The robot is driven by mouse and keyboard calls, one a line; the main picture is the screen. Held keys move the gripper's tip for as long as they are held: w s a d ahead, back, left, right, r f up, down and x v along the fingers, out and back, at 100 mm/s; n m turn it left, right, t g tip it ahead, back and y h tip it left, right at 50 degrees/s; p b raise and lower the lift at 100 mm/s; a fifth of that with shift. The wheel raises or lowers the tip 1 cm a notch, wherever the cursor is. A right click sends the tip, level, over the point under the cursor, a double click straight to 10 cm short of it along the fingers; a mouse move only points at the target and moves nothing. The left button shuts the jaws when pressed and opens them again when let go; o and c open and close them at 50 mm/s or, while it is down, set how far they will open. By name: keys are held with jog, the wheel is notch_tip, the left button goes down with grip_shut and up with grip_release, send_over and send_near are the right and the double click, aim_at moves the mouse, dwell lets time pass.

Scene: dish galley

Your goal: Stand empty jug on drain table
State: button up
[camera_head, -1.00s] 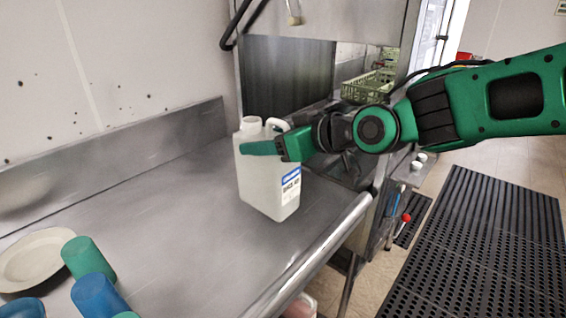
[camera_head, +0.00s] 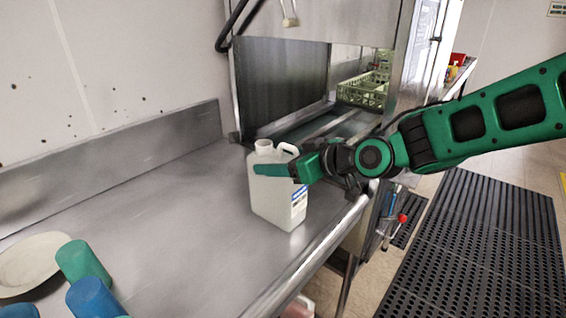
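The jug (camera_head: 276,204) is a translucent white plastic container with an open neck, a handle at its upper right and a blue and white label. It is upright on or just above the steel drain table (camera_head: 170,215); I cannot tell whether its base touches. My gripper (camera_head: 272,170) is at the jug's upper part, with one green finger lying across its near face. The other finger is hidden behind the jug, and the fingers appear to be around its body.
A pale plate (camera_head: 30,262), a green cup (camera_head: 84,262) and a blue cup (camera_head: 95,298) are at the table's lower left. A dishwasher opening with a green rack (camera_head: 364,90) is behind. The table's middle is clear. A black floor mat (camera_head: 480,250) lies at right.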

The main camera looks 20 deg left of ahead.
jog(key=o, duration=0.4)
jog(key=shift+c, duration=0.2)
jog(key=shift+d, duration=0.1)
jog(key=v, duration=1.2)
jog(key=shift+s, duration=0.1)
